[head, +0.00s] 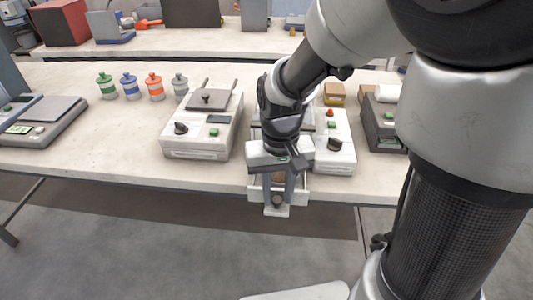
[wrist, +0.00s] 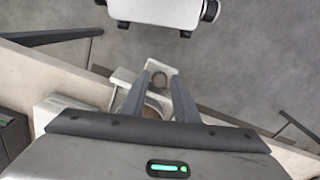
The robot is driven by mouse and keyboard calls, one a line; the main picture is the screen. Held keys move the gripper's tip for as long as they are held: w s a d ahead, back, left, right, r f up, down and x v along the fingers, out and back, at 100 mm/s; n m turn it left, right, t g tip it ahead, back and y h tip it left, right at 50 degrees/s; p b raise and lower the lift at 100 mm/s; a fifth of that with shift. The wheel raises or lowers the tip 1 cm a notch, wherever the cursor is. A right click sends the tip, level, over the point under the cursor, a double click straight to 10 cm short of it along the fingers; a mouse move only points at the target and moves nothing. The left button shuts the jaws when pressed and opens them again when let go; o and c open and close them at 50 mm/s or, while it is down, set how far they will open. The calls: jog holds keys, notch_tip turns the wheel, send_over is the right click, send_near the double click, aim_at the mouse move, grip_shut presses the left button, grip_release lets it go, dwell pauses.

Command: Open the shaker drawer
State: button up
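The shaker drawer (head: 300,186) is a white-walled box drawn out past the table's front edge, with a tan inside partly showing. A small round dark knob (head: 277,202) stands on its front ledge; it also shows in the wrist view (wrist: 160,80). My gripper (head: 278,201) points down over the drawer's front, one grey finger on each side of the knob. My wrist and hand hide much of the shaker behind the drawer.
A white device with a lidded top (head: 200,140) stands just left, and a white control box (head: 336,142) with buttons just right. Several coloured bottles (head: 128,87) and a scale (head: 40,122) are farther left. The floor in front of the table is clear.

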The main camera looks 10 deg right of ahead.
jog(key=shift+r, duration=0.1)
notch_tip(320, 180, up, 17)
jog(key=p, duration=0.4)
jog(key=shift+r, duration=0.1)
jog(key=s+d+r+t, duration=0.3)
jog(key=s+d+t, duration=0.15)
jog(key=s, duration=0.35)
notch_tip(320, 180, up, 12)
jog(key=t+p, duration=0.1)
jog(key=p, duration=1.1)
jog(key=shift+s+a+p, duration=0.15)
jog(key=shift+s+p, duration=0.15)
jog(key=shift+p, duration=0.1)
